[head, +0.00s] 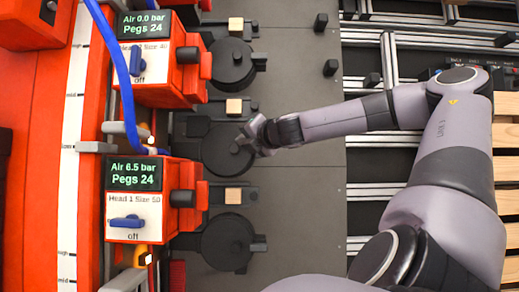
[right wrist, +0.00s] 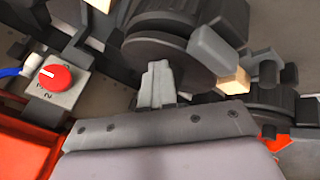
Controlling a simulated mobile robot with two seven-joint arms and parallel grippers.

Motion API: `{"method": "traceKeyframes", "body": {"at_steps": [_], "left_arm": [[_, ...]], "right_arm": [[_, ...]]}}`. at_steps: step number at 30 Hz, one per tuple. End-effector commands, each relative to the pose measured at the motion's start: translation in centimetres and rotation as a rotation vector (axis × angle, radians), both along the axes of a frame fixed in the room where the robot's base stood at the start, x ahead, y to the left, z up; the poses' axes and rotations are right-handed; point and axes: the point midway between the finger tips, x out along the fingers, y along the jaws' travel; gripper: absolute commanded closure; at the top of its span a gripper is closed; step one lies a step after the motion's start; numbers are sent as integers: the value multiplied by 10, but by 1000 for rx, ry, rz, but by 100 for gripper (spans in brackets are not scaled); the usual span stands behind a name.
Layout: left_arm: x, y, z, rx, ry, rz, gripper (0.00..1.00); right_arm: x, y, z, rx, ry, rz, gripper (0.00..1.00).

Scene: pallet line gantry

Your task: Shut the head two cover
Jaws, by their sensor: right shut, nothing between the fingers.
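Several round dark covers stand in a column on the grey plate in the head view: an upper one (head: 232,66), a middle one (head: 222,160) and a lower one (head: 228,243). I cannot tell for sure which belongs to head two, or how far it is open. My right gripper (head: 247,136) is at the right upper edge of the middle cover, partly hiding it. In the right wrist view its fingers (right wrist: 157,84) are shut and empty, close against a round dark part (right wrist: 160,58); contact is unclear. My left gripper is not in view.
Red machine units carry displays (head: 134,175), blue switches and a blue hose (head: 124,80) on the left. Small wooden blocks (head: 234,107) sit beside the covers. A red knob (right wrist: 56,76) shows in the wrist view.

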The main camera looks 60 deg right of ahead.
Motion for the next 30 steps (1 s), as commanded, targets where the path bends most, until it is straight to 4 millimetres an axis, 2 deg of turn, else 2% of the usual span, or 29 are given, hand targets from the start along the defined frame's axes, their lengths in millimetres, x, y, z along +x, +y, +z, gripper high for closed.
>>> {"method": "traceKeyframes", "body": {"at_steps": [1, 10, 30], "left_arm": [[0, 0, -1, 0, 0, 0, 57], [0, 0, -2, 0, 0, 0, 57], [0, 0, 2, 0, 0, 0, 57]], "right_arm": [[0, 3, -10, 16, 10, 12, 100], [0, -4, -13, 15, 11, 13, 100], [-13, 19, 7, 7, 5, 7, 100]]}}
